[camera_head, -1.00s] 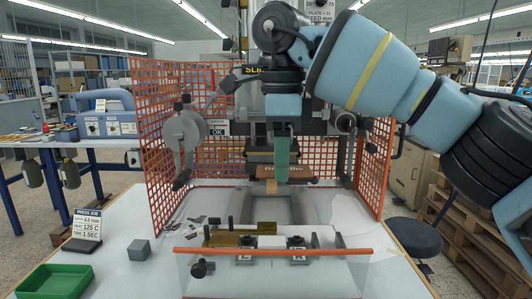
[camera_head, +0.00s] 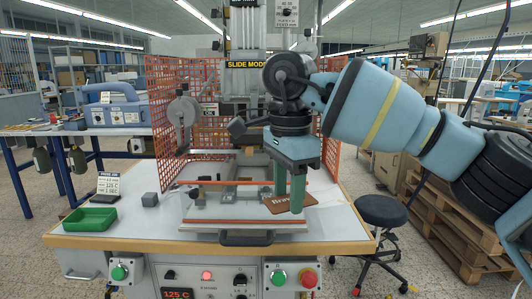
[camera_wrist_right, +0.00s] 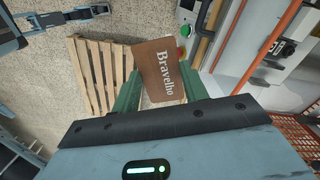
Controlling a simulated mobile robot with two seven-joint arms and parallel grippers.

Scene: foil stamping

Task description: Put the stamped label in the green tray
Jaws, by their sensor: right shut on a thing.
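The stamped label is a brown rectangle (camera_head: 308,201) with "Bravelho" in pale letters. It also shows in the right wrist view (camera_wrist_right: 159,68), between the green fingers. My right gripper (camera_head: 289,196) is shut on it and holds it in front of the press, over the front right of the white table. The fingers hide part of the label in the head view. The green tray (camera_head: 90,219) is at the table's front left corner, far left of my right gripper, and looks empty. My left gripper does not show clearly in either view.
Orange mesh (camera_head: 176,95) flanks the press. A stool (camera_head: 381,211) is at right.

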